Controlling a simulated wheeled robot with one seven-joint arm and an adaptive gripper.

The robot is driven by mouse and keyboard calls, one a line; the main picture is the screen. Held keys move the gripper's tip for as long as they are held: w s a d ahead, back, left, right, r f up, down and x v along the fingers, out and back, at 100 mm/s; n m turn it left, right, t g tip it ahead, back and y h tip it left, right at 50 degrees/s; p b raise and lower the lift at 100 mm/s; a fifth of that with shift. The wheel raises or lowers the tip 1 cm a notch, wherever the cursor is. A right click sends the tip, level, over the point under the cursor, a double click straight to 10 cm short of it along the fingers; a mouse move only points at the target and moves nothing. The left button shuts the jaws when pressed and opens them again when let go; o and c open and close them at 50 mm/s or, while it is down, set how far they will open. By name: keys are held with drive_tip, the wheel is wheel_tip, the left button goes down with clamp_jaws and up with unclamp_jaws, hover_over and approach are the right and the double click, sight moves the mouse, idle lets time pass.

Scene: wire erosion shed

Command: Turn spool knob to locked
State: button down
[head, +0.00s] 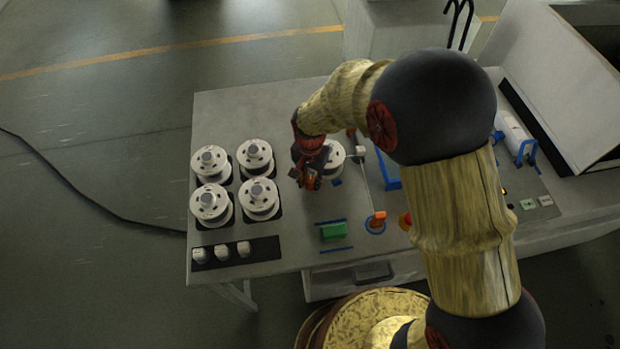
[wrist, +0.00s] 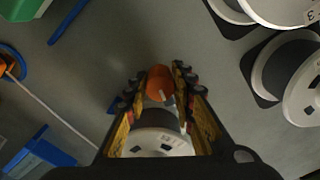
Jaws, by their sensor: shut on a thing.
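My gripper (head: 308,182) is over the table, left of the lone white spool (head: 335,156). In the wrist view my gripper (wrist: 160,88) has its two yellow fingers closed around an orange knob (wrist: 160,78), one on each side. A white mark on the knob points down and slightly right in that view. The white spool (wrist: 158,143) lies just below the knob between the finger bases, partly hidden by the gripper. In the head view my gripper hides most of the knob. The locked position's label cannot be made out.
Several white spools (head: 255,157) stand in dark seats at the left. Another orange knob (head: 376,217) has a blue ring. A green block (head: 333,231) sits near the front edge. A blue bracket (head: 388,174) stands right of the spool. Three small white pieces (head: 222,252) sit on a dark strip.

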drive_tip(key=m+p, duration=0.1)
drive_tip(key=m, duration=0.4)
drive_tip(key=c, duration=2.5)
unclamp_jaws()
drive_tip(key=shift+a+m, duration=0.1)
drive_tip(key=shift+m, duration=1.7)
drive_tip(key=shift+c, duration=0.2)
drive_tip(key=shift+f, duration=0.1)
drive_tip(key=o, duration=1.1)
drive_tip(key=shift+d+m, duration=0.25)
drive_tip(key=shift+m, duration=0.05)
drive_tip(key=shift+c, duration=0.2)
